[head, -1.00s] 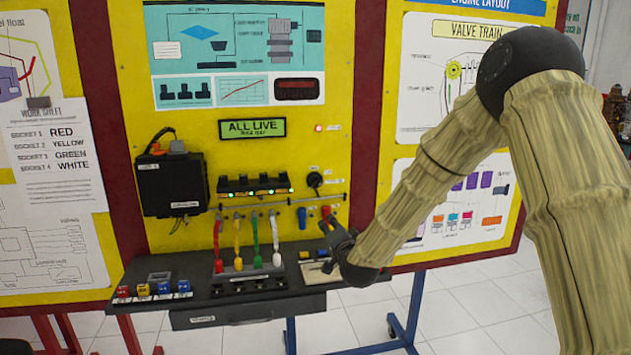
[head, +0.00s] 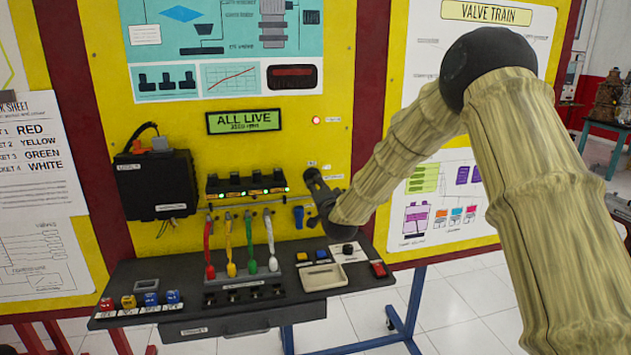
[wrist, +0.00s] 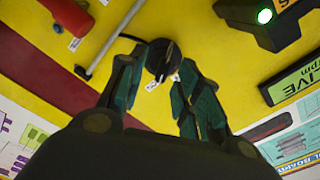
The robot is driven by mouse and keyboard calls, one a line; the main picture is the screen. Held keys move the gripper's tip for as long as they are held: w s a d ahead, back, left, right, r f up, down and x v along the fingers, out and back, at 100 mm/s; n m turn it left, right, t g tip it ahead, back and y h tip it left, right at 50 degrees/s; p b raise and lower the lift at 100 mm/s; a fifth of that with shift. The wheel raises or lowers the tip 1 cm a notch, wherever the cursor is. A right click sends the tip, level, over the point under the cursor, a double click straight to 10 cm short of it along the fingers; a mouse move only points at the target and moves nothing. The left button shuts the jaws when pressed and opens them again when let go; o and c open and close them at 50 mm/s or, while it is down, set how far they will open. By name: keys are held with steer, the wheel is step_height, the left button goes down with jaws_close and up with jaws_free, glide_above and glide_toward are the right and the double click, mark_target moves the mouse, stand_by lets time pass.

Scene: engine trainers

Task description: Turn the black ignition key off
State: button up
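The black ignition key (wrist: 160,57) shows in the wrist view as a round black knob on the yellow panel, with a small white tag beside it. My gripper (wrist: 158,75) is open, with one green-black finger on each side of the key. I cannot tell whether either finger touches it.
A green display (head: 244,121) reads "ALL LIVE", with a red light (head: 316,120) to its right. A blue plug (head: 299,217) hangs just below left of my gripper. Red, yellow, green and white leads (head: 249,250) stand above the black shelf (head: 135,272).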

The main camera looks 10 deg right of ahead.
mark_target(316, 183)
steer(key=w, duration=0.3)
steer(key=shift+r+p, duration=0.1)
steer(key=shift+p, duration=0.25)
steer(key=shift+r, duration=0.15)
jaws_close()
